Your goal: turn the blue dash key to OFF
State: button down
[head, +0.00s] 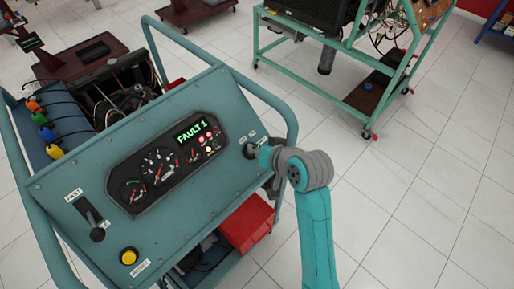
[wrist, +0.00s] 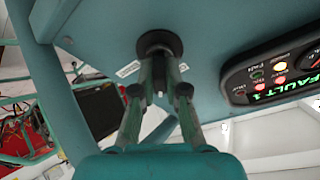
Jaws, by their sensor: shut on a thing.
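The dash key switch (head: 249,151) is a dark round fitting at the right end of the blue-green dash panel (head: 215,104). Small white labels sit around it, too small to read. In the wrist view its round dark collar (wrist: 159,42) is straight ahead. My gripper (wrist: 160,78) is shut at the collar, with both fingers closed in on the key. The key itself is mostly hidden between the fingers, so its colour and angle cannot be told. In the head view my gripper (head: 264,156) reaches the switch from the right.
The gauge cluster (head: 160,168) left of the switch shows FAULT 1 in green with lit lamps. A lever (head: 90,217) and a yellow button (head: 128,256) are at the panel's left. A frame tube rises close to the switch. A red box (head: 247,223) is below; open floor lies right.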

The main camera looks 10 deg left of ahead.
jog(key=n+g+y, duration=0.1)
jog(key=n, duration=0.6)
jog(key=shift+n, duration=0.4)
dwell(0.3)
jog(key=c, duration=1.2)
grip_release()
jog(key=v, duration=1.2)
jog(key=shift+d+f, duration=0.1)
jog(key=shift+f, duration=0.05)
